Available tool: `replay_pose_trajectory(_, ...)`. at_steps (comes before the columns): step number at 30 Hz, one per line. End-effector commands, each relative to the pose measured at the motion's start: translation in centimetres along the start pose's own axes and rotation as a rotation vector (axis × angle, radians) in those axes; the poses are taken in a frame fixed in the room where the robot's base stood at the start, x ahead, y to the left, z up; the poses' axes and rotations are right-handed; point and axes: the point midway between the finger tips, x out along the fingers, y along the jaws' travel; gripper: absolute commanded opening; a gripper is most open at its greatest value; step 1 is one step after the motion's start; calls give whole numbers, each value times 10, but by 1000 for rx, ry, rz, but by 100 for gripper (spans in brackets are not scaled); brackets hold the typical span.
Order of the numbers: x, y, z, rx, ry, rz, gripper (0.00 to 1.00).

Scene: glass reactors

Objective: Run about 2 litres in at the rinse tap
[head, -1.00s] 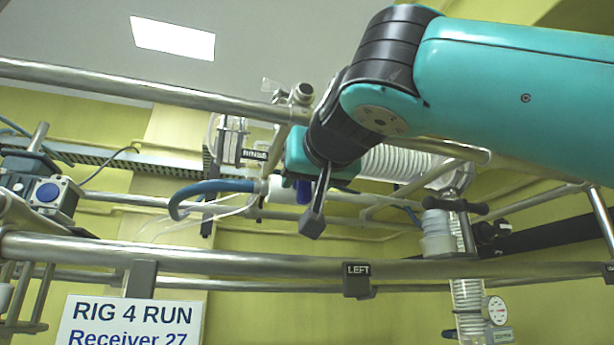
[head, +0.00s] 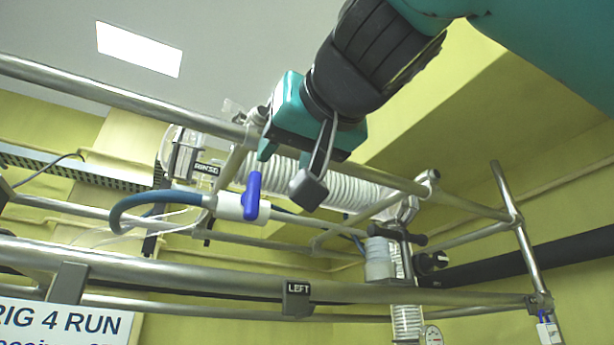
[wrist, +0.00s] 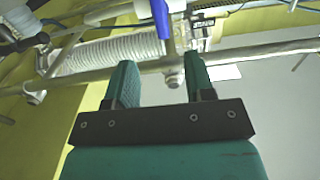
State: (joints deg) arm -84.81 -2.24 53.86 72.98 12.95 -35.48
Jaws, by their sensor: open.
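The rinse tap has a white body (head: 229,206) with a blue lever handle (head: 251,196); the lever stands roughly upright in the picture, across the body. A blue hose (head: 145,205) runs from its left end. A small RINSE label (head: 206,169) is above left. My gripper (head: 287,153) is open and empty, above and right of the lever, apart from it. In the wrist view my gripper (wrist: 160,74) has both fingers spread, with the blue lever (wrist: 162,18) beyond the fingertips at the top edge. I cannot read any flow or level.
A metal rail (head: 120,98) passes close to my gripper, and a front rail (head: 180,275) carries a LEFT tag (head: 297,289). A white corrugated hose (head: 330,188) runs behind.

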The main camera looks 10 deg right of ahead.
Motion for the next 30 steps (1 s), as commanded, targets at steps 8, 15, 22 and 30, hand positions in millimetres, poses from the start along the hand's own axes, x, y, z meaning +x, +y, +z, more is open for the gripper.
replay_pose_trajectory(8,-29,-1,-8,-2,-12,-1,49)
replay_pose_trajectory(15,-41,0,-4,-1,-7,-1,49)
replay_pose_trajectory(22,-45,1,-1,-1,-1,1,49)
replay_pose_trajectory(30,-45,1,0,0,-1,1,49)
